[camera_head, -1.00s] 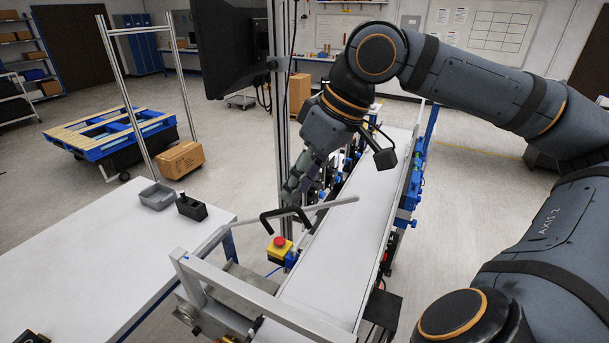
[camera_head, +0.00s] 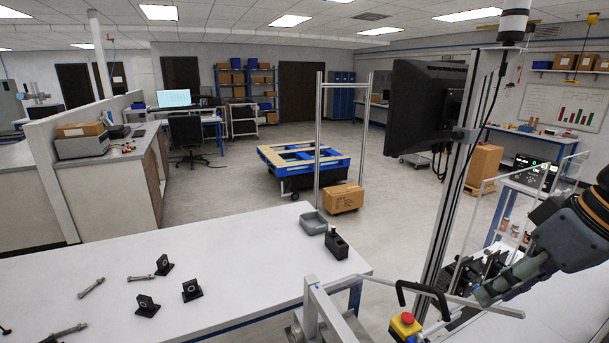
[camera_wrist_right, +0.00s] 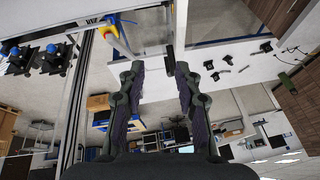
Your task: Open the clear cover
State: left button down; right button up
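A metal bar frame (camera_head: 312,308) with a black bent handle (camera_head: 421,298) stands over the near end of the conveyor. A clear pane is hard to make out, so I cannot tell how the cover sits. My right gripper (camera_head: 487,294) is right of the handle, above the conveyor, fingers pointing left and down. In the wrist view my right gripper (camera_wrist_right: 159,68) has its fingers spread with a gap between them and nothing held. A dark upright bar (camera_wrist_right: 170,38), perhaps the handle, shows beyond the fingertips. My left gripper is out of view.
A red and yellow emergency stop (camera_head: 405,322) sits below the handle. A metal post (camera_head: 452,170) carrying a dark monitor (camera_head: 424,108) rises behind. A white table (camera_head: 230,262) at left holds small black parts and a grey tray (camera_head: 313,222).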

aim_at(401, 284)
jog(key=k+l, duration=1)
jog(key=l, duration=0.15)
